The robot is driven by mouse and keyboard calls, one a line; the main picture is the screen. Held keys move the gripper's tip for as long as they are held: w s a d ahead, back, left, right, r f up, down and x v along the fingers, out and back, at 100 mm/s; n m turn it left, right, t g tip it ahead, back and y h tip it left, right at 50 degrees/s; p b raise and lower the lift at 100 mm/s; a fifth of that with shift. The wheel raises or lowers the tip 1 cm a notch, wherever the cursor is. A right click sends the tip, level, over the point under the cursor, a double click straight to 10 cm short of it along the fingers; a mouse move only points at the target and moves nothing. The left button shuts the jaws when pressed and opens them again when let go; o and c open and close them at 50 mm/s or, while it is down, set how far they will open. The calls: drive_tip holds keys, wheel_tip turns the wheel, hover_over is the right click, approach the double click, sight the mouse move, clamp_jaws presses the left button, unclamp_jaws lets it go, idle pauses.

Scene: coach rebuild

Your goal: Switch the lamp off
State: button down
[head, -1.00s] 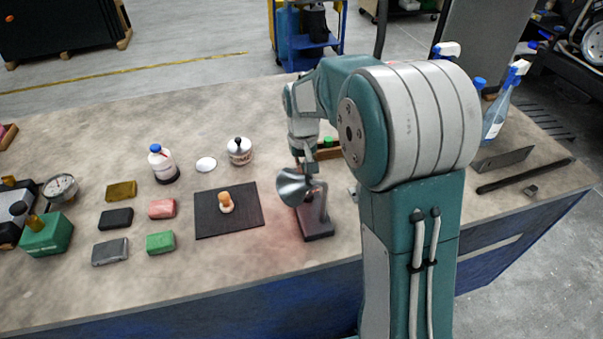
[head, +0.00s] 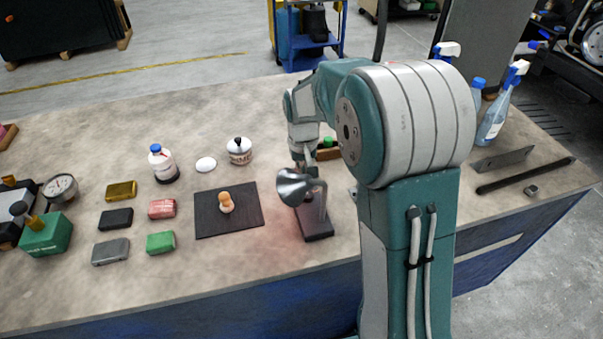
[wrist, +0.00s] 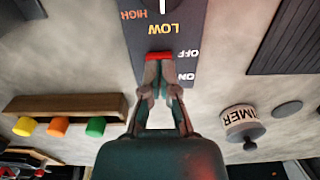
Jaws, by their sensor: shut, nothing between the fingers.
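The lamp has a silver shade (head: 293,184) and a dark base (head: 316,224) on the bench. A faint reddish tint shows on the bench in front of it. In the wrist view the lamp's dark panel (wrist: 180,20) carries upside-down labels HIGH, LOW, OFF and ON. A red switch piece (wrist: 159,56) lies level with the OFF label (wrist: 187,54); the ON label (wrist: 186,77) is nearer my gripper's body. My gripper (wrist: 163,64) is shut and empty, its fingertips right at the red piece. I cannot tell whether they touch. In the head view the lamp partly hides my gripper.
A wooden block with coloured buttons (wrist: 68,108) stands left in the wrist view, a white primer tin (wrist: 240,120) right. A black mat (head: 245,218) with a small wooden figure (head: 226,202) lies left of the lamp. Several coloured blocks are further left.

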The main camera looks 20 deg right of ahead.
drive_tip(key=shift+f, duration=0.15)
drive_tip(key=shift+r, duration=3.5)
